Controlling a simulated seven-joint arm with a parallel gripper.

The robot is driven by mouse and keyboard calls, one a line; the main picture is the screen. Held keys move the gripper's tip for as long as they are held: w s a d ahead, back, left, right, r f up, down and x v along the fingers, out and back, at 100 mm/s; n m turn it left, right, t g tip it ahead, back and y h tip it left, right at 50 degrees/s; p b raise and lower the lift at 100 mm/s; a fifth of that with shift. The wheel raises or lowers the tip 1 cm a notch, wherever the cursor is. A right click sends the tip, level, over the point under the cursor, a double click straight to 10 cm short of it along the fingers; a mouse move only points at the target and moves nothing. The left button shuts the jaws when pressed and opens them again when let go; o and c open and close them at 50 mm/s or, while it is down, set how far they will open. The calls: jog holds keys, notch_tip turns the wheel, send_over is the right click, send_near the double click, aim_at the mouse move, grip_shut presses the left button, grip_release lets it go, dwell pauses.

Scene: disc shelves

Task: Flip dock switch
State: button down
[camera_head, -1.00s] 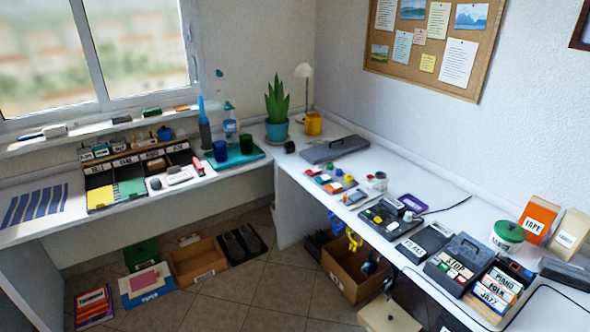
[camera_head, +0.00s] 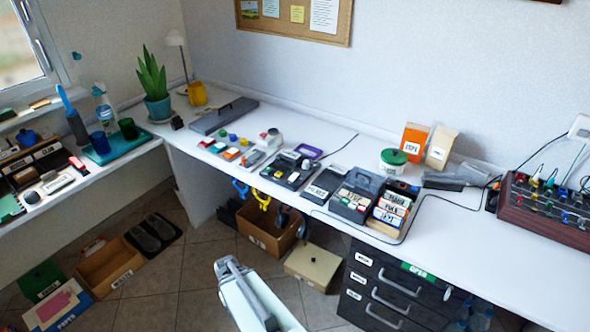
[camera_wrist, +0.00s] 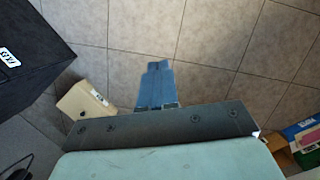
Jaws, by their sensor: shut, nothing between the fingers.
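My gripper (camera_wrist: 157,68) shows in the wrist view with its blue fingers together and empty, over the tiled floor. In the head view a pale part of my arm rises at the bottom, below the bench and left of the drawers. No switch can be clearly picked out as the dock switch. A dark device (camera_head: 288,172) with small buttons and a purple-labelled piece sits mid-bench. A wood-sided panel (camera_head: 548,208) with coloured knobs and cables stands at the bench's right end. My gripper touches neither.
Black drawers (camera_head: 385,291) stand under the bench, and a cream box (camera_head: 313,263) lies on the floor beside them; it also shows in the wrist view (camera_wrist: 84,104). A cardboard box (camera_head: 270,232) is behind it.

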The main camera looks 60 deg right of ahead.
jog(key=w+d+r+m+t+h, duration=0.1)
jog(key=w+d+r, duration=0.3)
jog(key=d, duration=0.3)
jog(key=w+d+r+m+t, duration=0.1)
jog(key=w+d+r, duration=0.2)
jog(key=d+r, duration=0.3)
notch_tip(320, 180, up, 32)
jog(key=t+h, duration=0.2)
jog(key=h, duration=0.1)
send_over(296, 174)
jog(key=w+a, duration=0.1)
jog(key=w, duration=0.1)
jog(key=f+n, duration=0.2)
jog(key=f, duration=0.2)
jog(key=s+f+n+g, duration=0.1)
jog(key=f+n, duration=0.1)
jog(key=f, duration=0.3)
jog(key=s+f+n+y, duration=0.1)
jog(key=f+n, duration=0.2)
jog(key=f, duration=0.2)
jog(key=shift+d+f, duration=0.15)
jog(key=shift+d, duration=0.1)
